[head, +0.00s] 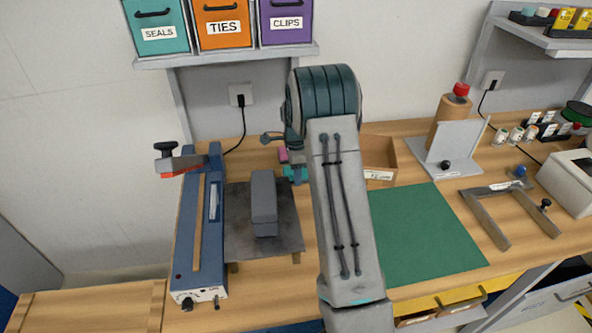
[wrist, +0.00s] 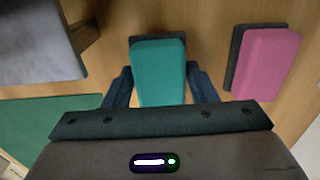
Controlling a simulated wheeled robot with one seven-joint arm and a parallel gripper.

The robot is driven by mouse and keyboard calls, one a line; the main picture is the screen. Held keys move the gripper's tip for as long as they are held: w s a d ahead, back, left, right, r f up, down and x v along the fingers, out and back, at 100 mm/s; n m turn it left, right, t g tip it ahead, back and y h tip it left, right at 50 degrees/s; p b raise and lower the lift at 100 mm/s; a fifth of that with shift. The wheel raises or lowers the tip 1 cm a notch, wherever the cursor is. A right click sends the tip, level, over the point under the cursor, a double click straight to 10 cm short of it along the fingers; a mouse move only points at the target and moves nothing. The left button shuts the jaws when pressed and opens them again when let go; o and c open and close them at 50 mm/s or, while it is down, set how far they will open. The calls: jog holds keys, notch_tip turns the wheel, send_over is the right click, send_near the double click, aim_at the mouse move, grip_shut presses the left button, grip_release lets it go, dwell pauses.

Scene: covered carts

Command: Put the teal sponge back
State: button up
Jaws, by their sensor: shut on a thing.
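The teal sponge (wrist: 158,72) is a rounded block with a dark strip along its far edge, seen between my fingers in the wrist view. My gripper (wrist: 158,88) is shut on it, with one dark finger on each side. In the head view a small part of the teal sponge (head: 297,174) shows left of my arm; the arm hides the rest. I cannot tell whether it touches the table.
A pink sponge (wrist: 266,62) with a dark edge lies just right of the teal one in the wrist view. A grey block (head: 264,200) stands on a dark plate (head: 285,240). A cardboard box (head: 378,155) and a green mat (head: 425,235) are to the right.

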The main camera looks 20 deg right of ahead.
jog(key=shift+f, duration=0.35)
jog(key=shift+f, duration=0.15)
jog(key=o, duration=0.9)
jog(key=shift+o, duration=0.2)
